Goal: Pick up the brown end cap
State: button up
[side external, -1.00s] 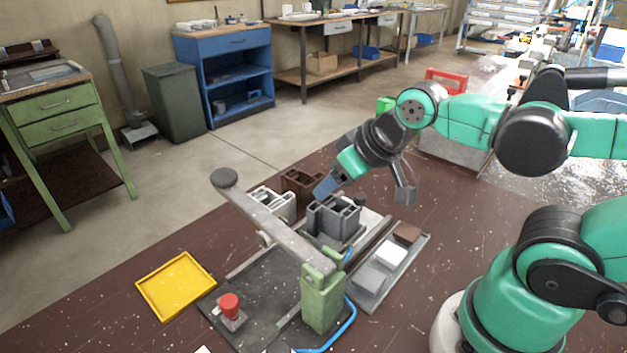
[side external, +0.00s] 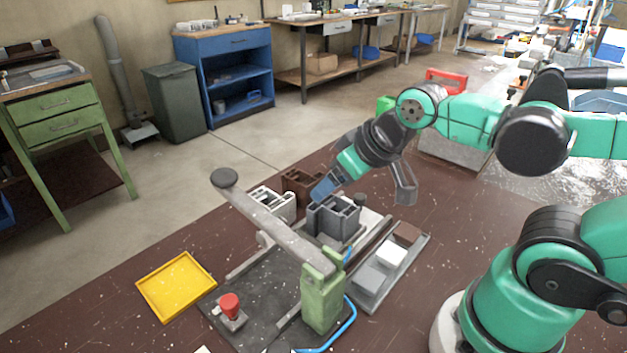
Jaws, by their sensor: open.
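The brown end cap (side external: 407,232) lies at the far end of a narrow grey tray (side external: 365,304), right of the clamp fixture. A white cap (side external: 391,253) and a grey cap (side external: 370,278) sit in the same tray, nearer the camera. My gripper (side external: 364,197) is open and empty, tilted, with its fingers wide apart. One finger ends above and behind the brown cap, apart from it in the picture. The other, blue-tipped, shows beside the grey profile; whether it touches is unclear.
White (side external: 273,203) and brown (side external: 298,184) profiles stand behind. A yellow tray (side external: 177,286) and red button (side external: 229,304) are at left.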

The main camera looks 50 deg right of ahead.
jog(key=s+d+f+g+h, duration=0.1)
jog(key=s+d+f+g, duration=0.25)
jog(key=d, duration=0.35)
jog(key=g+y, duration=0.1)
jog(key=g, duration=0.3)
send_over(404, 229)
notch_tip(404, 229, down, 4)
jog(key=shift+r, duration=0.25)
jog(key=shift+f, duration=2.75)
jog(key=c, duration=1)
